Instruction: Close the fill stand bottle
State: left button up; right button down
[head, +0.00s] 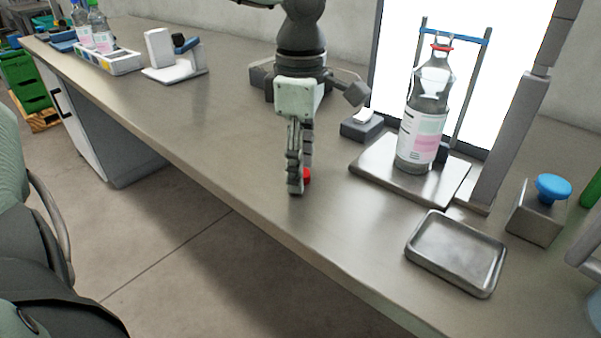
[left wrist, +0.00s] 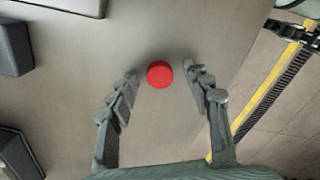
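The fill stand bottle (head: 423,125), clear with a white and pink label, stands upright on the metal plate of the fill stand (head: 452,185). A red ring shows at its neck, just under the blue crossbar; I see no cap on top. A red cap (head: 307,175) lies on the bench near the front edge. It also shows in the left wrist view (left wrist: 160,74). My left gripper (head: 298,188) points down at the bench beside the cap. Its fingers (left wrist: 163,85) are spread, with the cap between and slightly beyond their tips, not gripped. My right gripper is not in view.
A shallow metal tray (head: 456,252) lies right of the stand, near a box with a blue knob (head: 553,188). A dark block (head: 361,128) sits left of the stand. Other bottles stand in a white rack (head: 112,62) at the far left. The bench middle-left is clear.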

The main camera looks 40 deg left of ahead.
pick_arm(q)
jog(key=c, duration=0.7)
